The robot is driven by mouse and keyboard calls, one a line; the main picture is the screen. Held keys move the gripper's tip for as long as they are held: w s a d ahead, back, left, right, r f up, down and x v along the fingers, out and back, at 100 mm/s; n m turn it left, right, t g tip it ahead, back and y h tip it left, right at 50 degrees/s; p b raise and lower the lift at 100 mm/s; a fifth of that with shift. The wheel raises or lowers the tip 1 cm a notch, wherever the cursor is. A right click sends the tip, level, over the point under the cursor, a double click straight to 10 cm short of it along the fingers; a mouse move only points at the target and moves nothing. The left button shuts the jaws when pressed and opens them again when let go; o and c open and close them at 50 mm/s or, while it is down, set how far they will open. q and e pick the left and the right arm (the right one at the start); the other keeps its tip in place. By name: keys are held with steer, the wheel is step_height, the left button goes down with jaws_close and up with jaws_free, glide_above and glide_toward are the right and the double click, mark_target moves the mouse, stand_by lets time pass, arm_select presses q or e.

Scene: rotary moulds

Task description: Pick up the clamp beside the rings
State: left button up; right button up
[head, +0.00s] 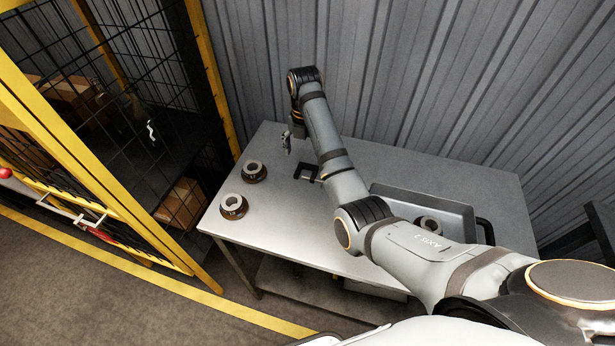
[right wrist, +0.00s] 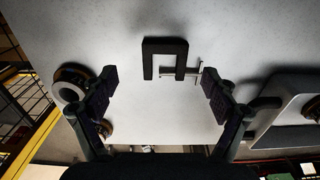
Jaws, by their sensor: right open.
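The black C-shaped clamp (head: 304,171) lies on the grey table near its middle, partly behind my right arm in the head view. In the right wrist view the clamp (right wrist: 165,46) lies ahead of the fingers, its screw and bar pointing right. Two rings (head: 254,171) (head: 233,206) sit on the table to its left; they also show at the left of the right wrist view (right wrist: 72,83). My right gripper (head: 287,143) is above the table behind the clamp, open and empty (right wrist: 160,88). My left gripper is in neither view.
A grey tray (head: 408,194) with a ring part (head: 429,224) in it stands at the table's right, partly behind my arm. A corrugated wall rises behind the table (head: 330,262). A yellow-framed mesh fence (head: 212,75) stands at the left.

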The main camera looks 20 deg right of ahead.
mark_target(307, 173)
steer(key=shift+s+f+p, duration=0.25)
steer(key=shift+f+p, duration=0.05)
steer(key=shift+p, duration=0.1)
steer(key=f, duration=0.1)
steer(key=s+f, duration=0.1)
steer(key=shift+f+p, duration=0.35)
steer(key=shift+f, duration=0.05)
steer(key=shift+w+f, duration=0.2)
steer(key=shift+f, duration=0.6)
steer(key=shift+r, duration=0.1)
steer(key=c, duration=0.9)
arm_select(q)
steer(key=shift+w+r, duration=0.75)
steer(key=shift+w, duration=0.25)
arm_select(e)
steer(key=c, duration=0.6)
